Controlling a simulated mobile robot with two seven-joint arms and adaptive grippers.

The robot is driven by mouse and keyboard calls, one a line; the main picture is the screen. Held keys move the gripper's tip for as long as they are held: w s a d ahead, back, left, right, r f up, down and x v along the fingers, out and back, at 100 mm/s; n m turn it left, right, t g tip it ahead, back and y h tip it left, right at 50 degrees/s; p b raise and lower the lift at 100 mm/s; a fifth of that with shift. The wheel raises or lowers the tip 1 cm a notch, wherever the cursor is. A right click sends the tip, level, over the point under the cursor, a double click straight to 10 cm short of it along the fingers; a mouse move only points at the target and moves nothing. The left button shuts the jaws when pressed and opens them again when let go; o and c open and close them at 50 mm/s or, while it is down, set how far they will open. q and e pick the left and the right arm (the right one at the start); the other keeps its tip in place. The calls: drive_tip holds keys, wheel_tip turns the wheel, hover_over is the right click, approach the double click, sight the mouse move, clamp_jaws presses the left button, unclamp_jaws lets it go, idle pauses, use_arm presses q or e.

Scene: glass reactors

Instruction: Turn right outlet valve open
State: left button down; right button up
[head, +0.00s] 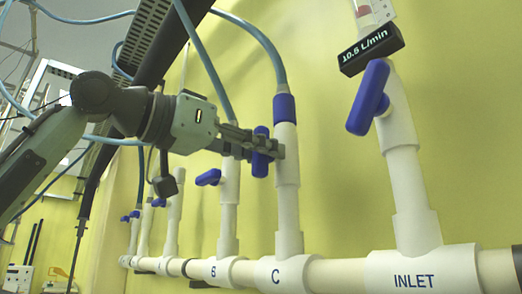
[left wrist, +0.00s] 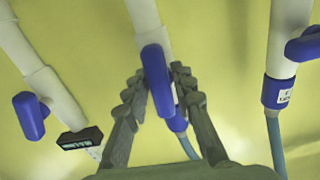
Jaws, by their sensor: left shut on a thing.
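The right outlet valve, on the white riser marked C (head: 287,195), has a blue handle (head: 261,152). My left gripper (head: 262,146) reaches in from the left and is shut on this handle. In the left wrist view the blue handle (left wrist: 157,82) sits between the two grey fingers, its long side roughly along the pipe with a slight tilt. The fingers hide part of the handle and valve body in the head view. My right gripper is in neither view.
The valve on riser B (head: 208,177) stands close to the left. The inlet pipe has its own blue handle (head: 368,98) and a black flow display (head: 371,49) reading about 10.5 L/min. Blue hoses (head: 255,35) run above. A yellow wall stands behind.

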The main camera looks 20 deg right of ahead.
use_arm(q)
drive_tip(key=c, duration=1.4)
unclamp_jaws()
drive_tip(key=v, duration=1.2)
